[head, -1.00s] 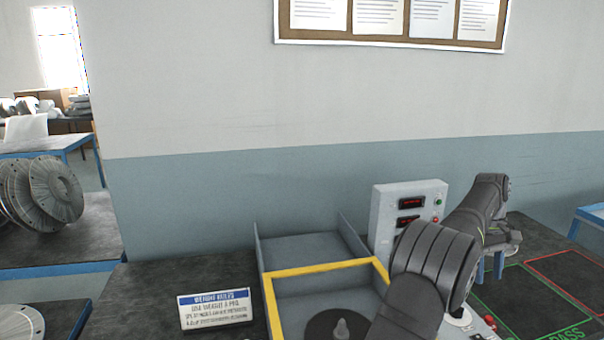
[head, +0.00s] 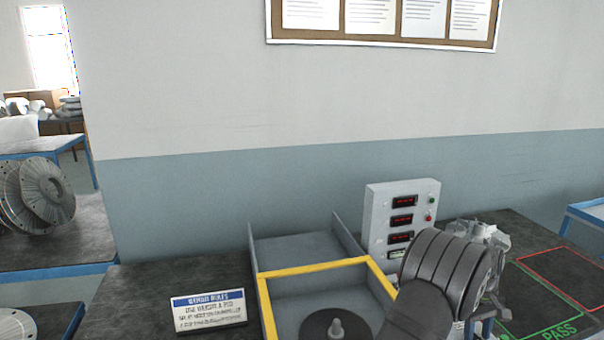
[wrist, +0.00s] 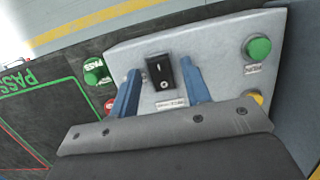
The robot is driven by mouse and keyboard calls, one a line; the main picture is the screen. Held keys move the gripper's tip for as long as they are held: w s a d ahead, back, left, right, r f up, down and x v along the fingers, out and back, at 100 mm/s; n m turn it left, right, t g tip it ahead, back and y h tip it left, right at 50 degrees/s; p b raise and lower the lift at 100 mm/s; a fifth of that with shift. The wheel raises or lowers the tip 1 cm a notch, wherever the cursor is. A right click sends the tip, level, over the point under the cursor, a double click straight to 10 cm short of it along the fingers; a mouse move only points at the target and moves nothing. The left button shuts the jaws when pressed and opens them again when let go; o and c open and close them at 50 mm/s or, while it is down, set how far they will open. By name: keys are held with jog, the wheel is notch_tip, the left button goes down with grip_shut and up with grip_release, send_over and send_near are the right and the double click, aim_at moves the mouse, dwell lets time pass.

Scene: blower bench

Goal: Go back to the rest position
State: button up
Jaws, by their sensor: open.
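My gripper (wrist: 160,95) shows in the wrist view as two blue fingers spread apart with nothing between them. I cannot tell the exact distance to the panel. In the head view my arm covers the lower right, and only a bit of a blue finger (head: 487,328) shows.
A grey box with three red displays (head: 402,215) stands by the wall. A rules sign (head: 208,309) stands on the dark bench. Green PASS (head: 545,325) and red outlined areas lie right.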

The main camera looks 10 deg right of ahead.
jog(key=shift+s+r+t, duration=0.1)
jog(key=shift+s+t, duration=0.25)
jog(key=shift+t, duration=0.45)
jog(key=shift+r+t, duration=0.3)
jog(key=shift+t, duration=0.1)
notch_tip(320, 180, up, 14)
jog(key=m+h, duration=0.1)
jog(key=m, duration=0.6)
jog(key=shift+w+a+r+m, duration=0.15)
jog(key=shift+w+a+m, duration=0.1)
jog(key=shift+a+m, duration=0.2)
jog(key=shift+n, duration=0.25)
